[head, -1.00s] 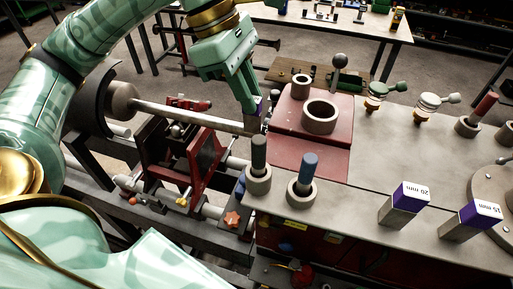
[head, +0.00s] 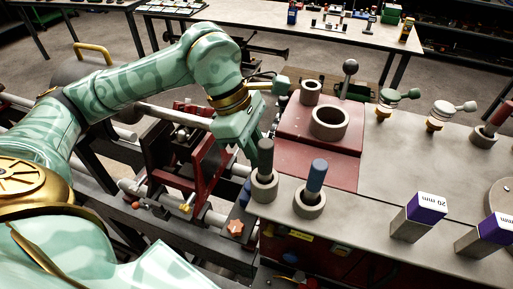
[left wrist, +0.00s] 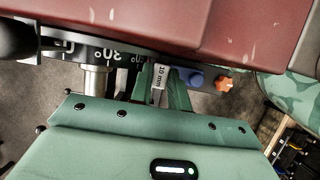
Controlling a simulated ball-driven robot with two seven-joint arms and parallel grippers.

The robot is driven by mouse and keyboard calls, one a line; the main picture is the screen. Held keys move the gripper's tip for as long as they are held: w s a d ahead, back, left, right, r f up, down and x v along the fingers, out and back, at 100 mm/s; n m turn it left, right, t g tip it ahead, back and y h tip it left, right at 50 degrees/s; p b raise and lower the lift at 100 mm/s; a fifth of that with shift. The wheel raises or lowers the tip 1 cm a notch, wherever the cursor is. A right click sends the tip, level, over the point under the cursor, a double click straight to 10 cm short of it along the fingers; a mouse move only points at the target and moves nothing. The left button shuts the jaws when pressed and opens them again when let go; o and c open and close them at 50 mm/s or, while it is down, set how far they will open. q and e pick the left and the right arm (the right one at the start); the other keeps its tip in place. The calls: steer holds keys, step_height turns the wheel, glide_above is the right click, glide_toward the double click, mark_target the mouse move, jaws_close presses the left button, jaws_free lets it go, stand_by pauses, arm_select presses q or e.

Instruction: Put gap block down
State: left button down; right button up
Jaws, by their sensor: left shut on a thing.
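My left gripper (head: 256,155) is shut on the gap block marked 10 mm (left wrist: 160,73). In the left wrist view the block's white label shows between the two green fingers (left wrist: 162,92). In the head view the gripper points down beside the left edge of the red plate, just behind the dark-topped pin, and the held block is hidden. Two other gap blocks, one marked 20 mm (head: 420,216) and one partly cut off at the right edge (head: 487,236), stand upright on the grey bench top with purple upper parts. My right gripper is not in view.
A dark pin (head: 265,158) and a blue pin (head: 314,178) stand in grey collars near the bench's left edge. The red plate (head: 318,147) carries a large ring (head: 329,123) and a ball-topped lever. Bare grey bench top (head: 376,180) lies between the plate and the blocks.

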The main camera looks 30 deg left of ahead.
arm_select(q)
steer(key=c, duration=1.6)
jaws_free()
steer(key=shift+f, duration=0.15)
steer(key=shift+a+r, duration=0.1)
steer(key=shift+r, duration=0.35)
steer(key=p+v, duration=0.1)
steer(key=v, duration=1)
steer(key=shift+r, duration=0.2)
steer(key=shift+s+a, duration=0.1)
steer(key=shift+a, duration=0.05)
